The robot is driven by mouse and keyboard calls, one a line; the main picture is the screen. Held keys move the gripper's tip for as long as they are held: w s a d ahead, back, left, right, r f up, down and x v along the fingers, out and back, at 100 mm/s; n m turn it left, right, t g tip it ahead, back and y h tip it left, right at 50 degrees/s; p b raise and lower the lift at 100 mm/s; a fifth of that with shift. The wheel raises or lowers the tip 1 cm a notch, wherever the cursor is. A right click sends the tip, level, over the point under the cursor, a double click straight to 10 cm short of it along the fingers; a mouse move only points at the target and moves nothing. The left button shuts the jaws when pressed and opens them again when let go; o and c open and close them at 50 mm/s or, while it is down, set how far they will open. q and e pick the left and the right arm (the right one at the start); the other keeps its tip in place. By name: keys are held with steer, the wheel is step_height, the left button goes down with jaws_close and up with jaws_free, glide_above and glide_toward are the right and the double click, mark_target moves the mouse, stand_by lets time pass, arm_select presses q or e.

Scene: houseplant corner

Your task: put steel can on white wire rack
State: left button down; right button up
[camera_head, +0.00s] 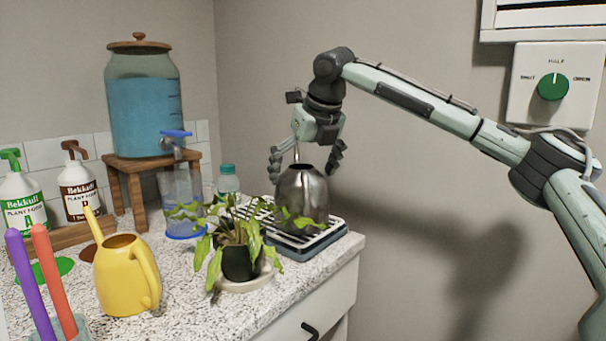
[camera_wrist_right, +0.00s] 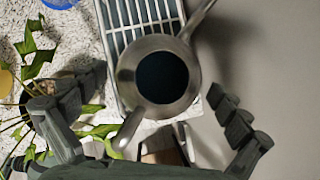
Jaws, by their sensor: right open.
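The steel can (camera_head: 303,192) is a rounded brushed-metal vessel with a dark open top. It is upright at the white wire rack (camera_head: 331,232), which lies in a grey tray at the counter's right end. In the right wrist view the can (camera_wrist_right: 184,101) overlaps the rack (camera_wrist_right: 133,14); the exact contact under it is hidden. My right gripper (camera_head: 307,164) is above the can, pointing down, with its fingers spread on either side. In the wrist view the open fingers (camera_wrist_right: 158,120) stand apart from the can's body. My left gripper is not in view.
A potted plant (camera_head: 237,262) stands just in front of the rack, its leaves reaching toward the can. A yellow watering can (camera_head: 126,275), a clear jug (camera_head: 181,200) and a blue water dispenser (camera_head: 143,105) stand left. The wall is close on the right.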

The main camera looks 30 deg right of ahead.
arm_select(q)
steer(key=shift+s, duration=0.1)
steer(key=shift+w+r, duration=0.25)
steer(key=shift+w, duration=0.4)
arm_select(e)
steer(key=v, duration=1.2)
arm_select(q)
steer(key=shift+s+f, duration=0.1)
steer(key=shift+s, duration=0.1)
arm_select(e)
steer(key=x, duration=1.2)
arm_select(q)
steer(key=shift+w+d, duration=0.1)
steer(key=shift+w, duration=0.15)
arm_select(e)
step_height(320, 180, up, 4)
steer(key=shift+r, duration=0.1)
